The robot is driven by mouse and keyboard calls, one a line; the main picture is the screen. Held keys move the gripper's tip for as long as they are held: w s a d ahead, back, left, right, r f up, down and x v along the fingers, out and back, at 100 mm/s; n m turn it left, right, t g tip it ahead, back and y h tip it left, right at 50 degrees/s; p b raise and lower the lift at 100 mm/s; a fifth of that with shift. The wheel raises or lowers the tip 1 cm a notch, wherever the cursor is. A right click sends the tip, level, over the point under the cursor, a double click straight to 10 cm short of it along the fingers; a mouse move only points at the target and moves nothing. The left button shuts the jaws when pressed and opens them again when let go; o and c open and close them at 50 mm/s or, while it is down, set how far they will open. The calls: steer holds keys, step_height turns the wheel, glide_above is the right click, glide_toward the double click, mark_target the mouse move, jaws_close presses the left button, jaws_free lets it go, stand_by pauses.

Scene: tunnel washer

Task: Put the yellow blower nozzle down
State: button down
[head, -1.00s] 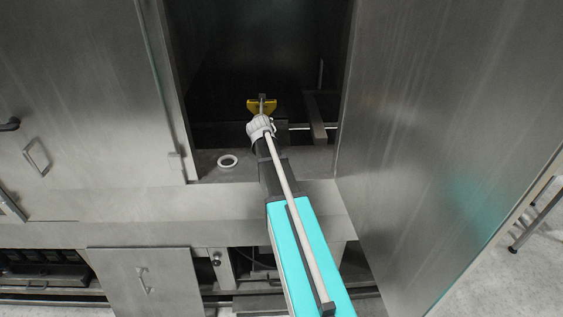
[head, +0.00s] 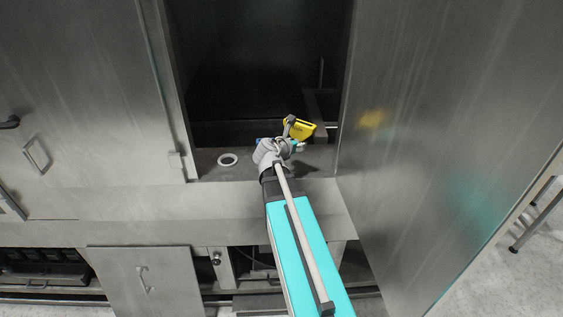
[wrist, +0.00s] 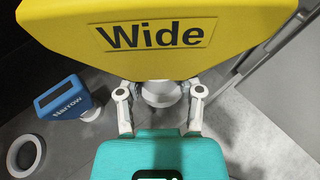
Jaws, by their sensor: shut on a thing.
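The yellow blower nozzle (wrist: 160,40), marked "Wide", is in my gripper (wrist: 159,90). The two fingers close on its pale round neck below the yellow body. In the head view the yellow nozzle (head: 301,129) is tilted, at the front right of the dark opening, above the metal sill. My gripper (head: 287,143) is partly hidden there by my own wrist. Whether the nozzle touches the sill cannot be told.
A white ring (head: 228,160) lies on the sill (head: 207,174), farther left. An open steel door (head: 440,130) bounds the right side. The sill is bare toward the right.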

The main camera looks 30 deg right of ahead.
steer(key=s+m+g, duration=0.1)
steer(key=s, duration=0.1)
steer(key=s+g+h, duration=0.1)
steer(key=s, duration=0.1)
steer(key=shift+s+r+m, duration=0.2)
steer(key=shift+s+m, duration=0.2)
steer(key=b, duration=0.9)
glide_above(299, 159)
steer(key=f, duration=0.9)
steer(key=shift+s+a, duration=0.15)
steer(key=shift+s, duration=0.25)
steer(key=shift+w+d+f+b, duration=0.25)
steer(key=shift+w+f+b, duration=0.2)
steer(key=shift+f+b, duration=0.3)
steer(key=shift+s+f+b, duration=0.1)
steer(key=shift+f+b, duration=1.2)
steer(key=shift+f, duration=0.05)
